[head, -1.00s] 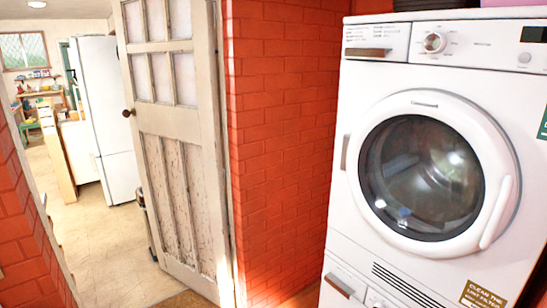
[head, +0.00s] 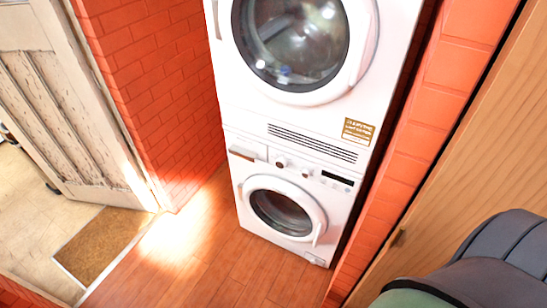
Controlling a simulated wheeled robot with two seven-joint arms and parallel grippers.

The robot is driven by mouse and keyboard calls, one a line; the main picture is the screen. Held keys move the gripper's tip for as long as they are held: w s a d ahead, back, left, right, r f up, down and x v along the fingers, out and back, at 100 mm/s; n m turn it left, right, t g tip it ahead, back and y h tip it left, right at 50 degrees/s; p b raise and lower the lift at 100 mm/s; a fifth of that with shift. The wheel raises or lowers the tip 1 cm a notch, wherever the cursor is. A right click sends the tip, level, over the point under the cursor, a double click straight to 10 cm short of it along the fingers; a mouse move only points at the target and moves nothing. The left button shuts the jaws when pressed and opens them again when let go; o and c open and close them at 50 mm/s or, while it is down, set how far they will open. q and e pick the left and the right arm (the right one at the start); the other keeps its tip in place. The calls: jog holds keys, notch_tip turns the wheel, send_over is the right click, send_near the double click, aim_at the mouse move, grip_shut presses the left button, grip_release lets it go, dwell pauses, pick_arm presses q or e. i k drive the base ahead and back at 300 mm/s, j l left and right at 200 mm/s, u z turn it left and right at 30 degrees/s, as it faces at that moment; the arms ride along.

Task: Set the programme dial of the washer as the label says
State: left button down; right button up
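Two white front-loading machines are stacked against the brick wall. The lower one, the washer (head: 247,192), has a round glass door (head: 281,213) that is closed. Its control panel has a small round dial (head: 281,162), a second small knob (head: 306,171) and a dark display (head: 337,180). The dial's setting is too small to read. A gold-brown label (head: 357,131) is on the lower right front of the upper machine (head: 240,92). Its text cannot be read clearly in this view. Neither of my grippers is in view.
The wooden floor (head: 215,262) before the machines is clear. A brown doormat (head: 103,243) lies by the worn door (head: 60,110) at left. A wooden panel (head: 455,130) stands at right. A dark grey and green object (head: 500,262) fills the lower right corner.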

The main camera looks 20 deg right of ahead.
aim_at(281, 162)
jog(key=j+z, duration=0.1)
jog(key=z, duration=0.3)
jog(key=j+z, duration=0.15)
jog(key=z, duration=0.3)
jog(key=j+z, duration=0.15)
jog(key=z, duration=0.25)
jog(key=j+z, duration=0.15)
jog(key=z, duration=0.25)
jog(key=j, duration=0.2)
jog(key=k+z, duration=0.05)
